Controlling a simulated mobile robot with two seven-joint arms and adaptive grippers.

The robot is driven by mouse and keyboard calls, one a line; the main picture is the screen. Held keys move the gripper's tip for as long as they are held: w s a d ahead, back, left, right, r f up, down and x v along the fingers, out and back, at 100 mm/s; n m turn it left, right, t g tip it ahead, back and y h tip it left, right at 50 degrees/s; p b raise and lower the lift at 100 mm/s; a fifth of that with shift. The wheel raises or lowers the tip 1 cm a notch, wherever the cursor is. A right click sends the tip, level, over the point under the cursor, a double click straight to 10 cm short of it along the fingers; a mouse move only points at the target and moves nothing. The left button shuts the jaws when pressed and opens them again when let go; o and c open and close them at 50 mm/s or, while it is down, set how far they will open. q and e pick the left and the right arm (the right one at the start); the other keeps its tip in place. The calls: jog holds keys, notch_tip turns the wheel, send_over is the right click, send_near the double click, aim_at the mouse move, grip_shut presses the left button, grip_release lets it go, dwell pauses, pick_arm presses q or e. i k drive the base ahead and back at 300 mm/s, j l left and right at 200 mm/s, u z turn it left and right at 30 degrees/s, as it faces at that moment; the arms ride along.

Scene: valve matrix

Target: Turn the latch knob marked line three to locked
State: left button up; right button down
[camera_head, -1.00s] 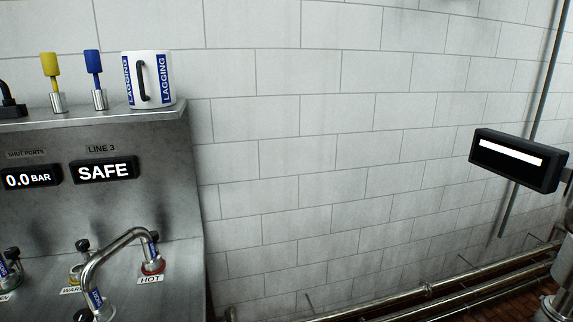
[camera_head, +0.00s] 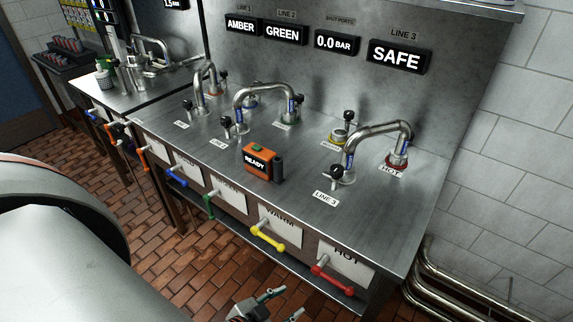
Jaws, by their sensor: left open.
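The line three latch knob (camera_head: 337,172) is a small black knob at the near end of a bent steel pipe (camera_head: 378,128). It stands behind the white LINE 3 label (camera_head: 326,199) on the steel bench top. The pipe's other end meets the port labelled HOT (camera_head: 396,160). The LINE 3 display (camera_head: 398,57) above reads SAFE. My left gripper (camera_head: 292,301) is at the bottom edge, below and in front of the bench, apart from the knob. Its two fingers are spread with nothing between them. My right gripper is not in view.
An orange box reading READY (camera_head: 262,163) stands on the bench left of the knob. Coloured handles, including yellow (camera_head: 268,239) and red (camera_head: 333,281), stick out from the front edge. Other bent pipes (camera_head: 265,90) stand further left. Pipes (camera_head: 470,295) run along the right wall.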

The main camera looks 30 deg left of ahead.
aim_at(337, 171)
jog(key=i+l+u, duration=0.1)
jog(key=u, duration=0.6)
